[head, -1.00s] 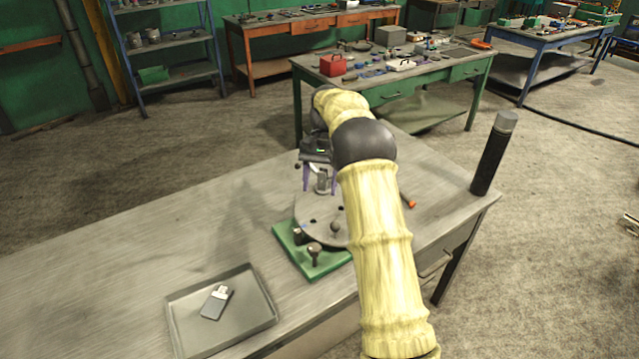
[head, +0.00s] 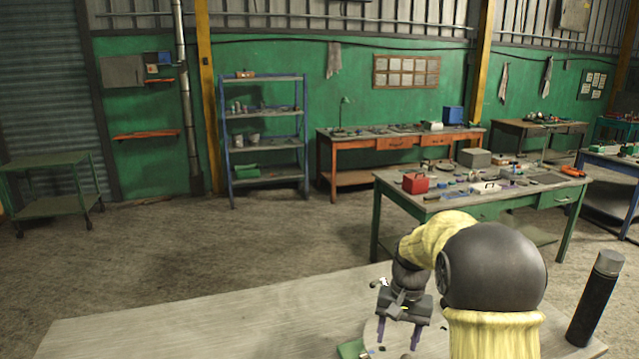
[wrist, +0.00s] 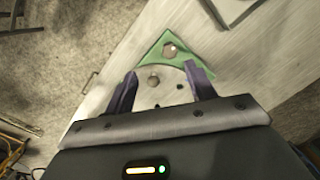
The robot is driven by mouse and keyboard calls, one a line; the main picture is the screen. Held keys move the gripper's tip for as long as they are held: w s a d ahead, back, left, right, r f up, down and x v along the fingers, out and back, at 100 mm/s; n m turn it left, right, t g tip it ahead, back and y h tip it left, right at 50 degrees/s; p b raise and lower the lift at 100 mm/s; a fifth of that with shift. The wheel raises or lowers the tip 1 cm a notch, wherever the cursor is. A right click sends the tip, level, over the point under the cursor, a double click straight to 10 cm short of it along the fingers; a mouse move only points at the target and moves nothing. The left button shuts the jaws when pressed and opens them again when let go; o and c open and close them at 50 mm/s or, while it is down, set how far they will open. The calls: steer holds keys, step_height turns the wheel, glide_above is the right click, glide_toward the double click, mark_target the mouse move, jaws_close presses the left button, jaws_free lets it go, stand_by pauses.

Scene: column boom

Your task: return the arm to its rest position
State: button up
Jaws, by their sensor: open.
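My gripper (head: 399,335) is in the lower middle of the head view, above the near workbench. Its two purple fingers point down and stand apart with nothing between them. The round plate (head: 372,330) shows only in part in the head view, behind the fingers and cut by the lower edge. My pale yellow arm with its dark joint covers the bench's right part.
The near grey workbench (head: 230,325) is bare on its left. A dark cylinder with a grey cap (head: 596,300) stands at its right end. A green table (head: 470,190) with a red box (head: 415,183) stands behind. A tray edge (wrist: 235,8) shows at the top of the wrist view.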

steer(key=s+a+f+n+t, duration=0.1)
steer(key=s+f+n+t, duration=0.1)
steer(key=s, duration=1.6)
steer(key=shift+s+a+n+t+h, duration=0.25)
steer(key=shift+a+n+t+h, duration=0.15)
steer(key=shift+n+t, duration=0.4)
steer(key=shift+f, duration=0.1)
